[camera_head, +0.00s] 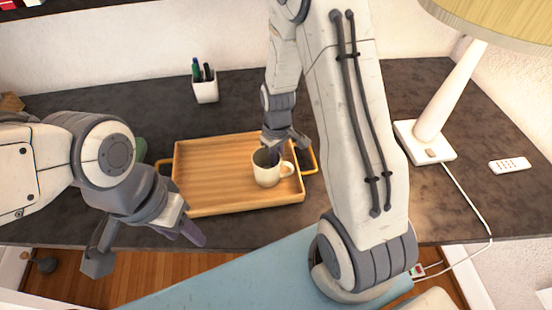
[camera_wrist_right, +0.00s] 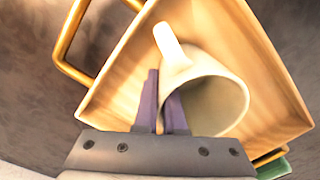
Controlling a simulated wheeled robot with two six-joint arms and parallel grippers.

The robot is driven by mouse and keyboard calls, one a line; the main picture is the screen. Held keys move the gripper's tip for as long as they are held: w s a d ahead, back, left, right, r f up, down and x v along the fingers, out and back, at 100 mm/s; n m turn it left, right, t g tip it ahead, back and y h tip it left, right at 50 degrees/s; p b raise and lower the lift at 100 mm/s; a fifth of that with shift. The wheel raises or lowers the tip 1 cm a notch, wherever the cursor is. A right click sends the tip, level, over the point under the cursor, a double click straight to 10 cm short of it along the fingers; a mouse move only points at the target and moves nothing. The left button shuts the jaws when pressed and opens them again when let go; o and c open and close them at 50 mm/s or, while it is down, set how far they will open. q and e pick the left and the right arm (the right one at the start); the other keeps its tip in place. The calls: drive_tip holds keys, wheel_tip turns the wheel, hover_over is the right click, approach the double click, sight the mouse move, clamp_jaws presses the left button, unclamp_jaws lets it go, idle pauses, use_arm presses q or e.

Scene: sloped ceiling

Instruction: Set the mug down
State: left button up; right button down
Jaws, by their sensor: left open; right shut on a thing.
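A cream mug (camera_head: 266,174) is at the right part of a wooden tray (camera_head: 215,180) in the head view, its handle to the right. My right gripper (camera_head: 274,150) reaches down to it from above and is shut on its rim wall. In the right wrist view the mug (camera_wrist_right: 217,97) sits at the fingers of my right gripper (camera_wrist_right: 160,105), over the tray (camera_wrist_right: 127,85). I cannot tell whether its base touches the tray. My left gripper (camera_head: 146,250) is open and empty, in front of the table's near edge.
The tray lies on a dark tabletop (camera_head: 330,95). A white pen cup (camera_head: 205,90) stands behind it. A green item (camera_head: 140,149) is partly hidden behind my left arm.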

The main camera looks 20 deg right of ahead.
drive_tip(key=c, duration=1)
unclamp_jaws()
wheel_tip(320, 180, up, 12)
drive_tip(key=shift+d+f, duration=0.1)
drive_tip(key=s+a+r+n, duration=0.2)
drive_tip(key=s+a+r, duration=0.3)
drive_tip(key=s+a, duration=0.45)
drive_tip(key=s+a+r+n, duration=0.1)
drive_tip(key=s+a, duration=0.5)
drive_tip(key=s, duration=0.4)
drive_tip(key=shift+s+a+r+y, duration=0.25)
drive_tip(key=shift+a+r+y, duration=0.15)
